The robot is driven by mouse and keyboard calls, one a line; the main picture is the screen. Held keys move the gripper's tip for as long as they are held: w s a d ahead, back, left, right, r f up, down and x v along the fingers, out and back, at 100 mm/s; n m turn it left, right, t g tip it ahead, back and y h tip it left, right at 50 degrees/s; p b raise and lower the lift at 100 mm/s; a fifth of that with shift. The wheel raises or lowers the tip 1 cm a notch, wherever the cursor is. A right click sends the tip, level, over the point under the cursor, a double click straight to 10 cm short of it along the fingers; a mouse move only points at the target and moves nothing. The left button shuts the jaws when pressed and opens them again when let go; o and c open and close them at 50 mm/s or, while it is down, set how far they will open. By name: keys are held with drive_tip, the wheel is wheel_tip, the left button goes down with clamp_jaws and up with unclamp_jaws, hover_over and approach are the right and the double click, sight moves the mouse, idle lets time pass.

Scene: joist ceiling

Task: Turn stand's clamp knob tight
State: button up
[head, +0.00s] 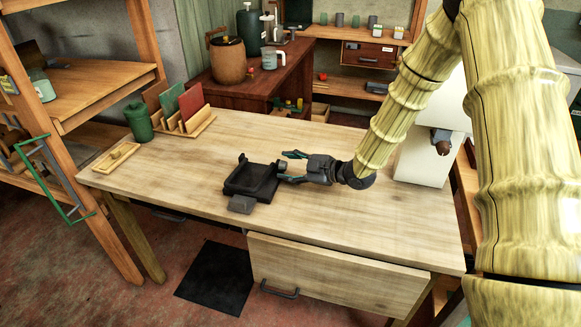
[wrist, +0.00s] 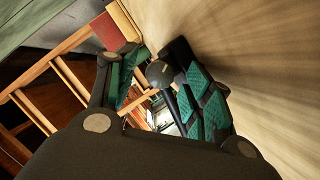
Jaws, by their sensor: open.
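The black stand (head: 250,184) sits on the wooden table, left of my gripper. Its clamp knob (head: 282,166) appears as a small dark part on the stand's right side. In the wrist view a rounded dark grey knob (wrist: 160,74) shows between the teal-padded fingers. My gripper (head: 291,167) is open and reaches in from the right, low over the table, with one finger on either side of the knob. I cannot tell whether either finger touches it. Much of the stand is hidden behind the fingers in the wrist view.
The table (head: 350,235) is clear in front and to the right. A dark grey block (head: 241,204) lies against the stand's front. A green canister (head: 138,122), a rack (head: 184,124) with a green and a red panel, and a small wooden tray (head: 116,157) stand at the left.

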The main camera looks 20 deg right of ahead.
drive_tip(key=c, duration=1)
